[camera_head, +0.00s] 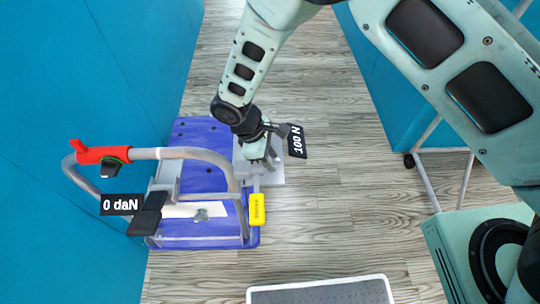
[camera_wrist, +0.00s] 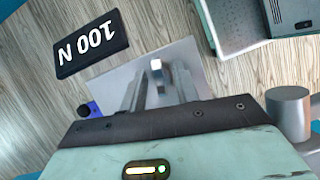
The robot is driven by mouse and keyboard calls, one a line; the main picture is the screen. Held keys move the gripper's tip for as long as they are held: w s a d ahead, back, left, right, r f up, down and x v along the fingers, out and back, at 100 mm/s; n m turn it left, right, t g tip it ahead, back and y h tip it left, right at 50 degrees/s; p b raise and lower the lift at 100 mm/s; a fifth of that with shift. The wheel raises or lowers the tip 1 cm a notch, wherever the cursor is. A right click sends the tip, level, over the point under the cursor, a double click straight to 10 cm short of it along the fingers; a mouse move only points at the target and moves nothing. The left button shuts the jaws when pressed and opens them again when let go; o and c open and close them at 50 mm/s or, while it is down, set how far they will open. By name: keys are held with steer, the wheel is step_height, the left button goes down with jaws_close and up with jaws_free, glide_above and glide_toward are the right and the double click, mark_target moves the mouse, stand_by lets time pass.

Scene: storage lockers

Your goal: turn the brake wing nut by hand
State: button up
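A small upright metal piece (camera_wrist: 157,76), which looks like the wing nut, stands on a light grey metal plate (camera_wrist: 195,58) in the wrist view. My gripper (camera_wrist: 160,85) has its two fingers apart, one on each side of this piece, with gaps visible. In the head view my gripper (camera_head: 270,158) is low over the grey plate (camera_head: 274,178) at the right side of a blue wheeled cart base (camera_head: 205,180). The gripper hides the nut there.
A bent grey handle tube (camera_head: 190,153) with a red grip (camera_head: 103,155) rises at the cart's left. A yellow tag (camera_head: 257,209) hangs at its front right. Teal walls flank the aisle. A white-rimmed grey mat (camera_head: 322,292) lies in front.

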steer(key=shift+r, duration=0.1)
steer(key=v, duration=1.7)
steer(key=shift+r, duration=0.1)
steer(key=s+d+r+m+y+p, duration=0.1)
steer(key=s+d+r+m+y, duration=0.1)
steer(key=s+d+r, duration=0.4)
steer(key=s+d+r+m+y+p, duration=0.1)
steer(key=s+d+r+m+p, duration=0.15)
steer(key=r, duration=0.45)
steer(key=s+d+r+m+t+y+p, duration=0.1)
steer(key=s+d+r+m+y, duration=0.1)
steer(key=s+d, duration=0.7)
steer(key=shift+s+r+m+p, duration=0.3)
steer(key=shift+s+r+m, duration=0.45)
steer(key=shift+s+r, duration=0.25)
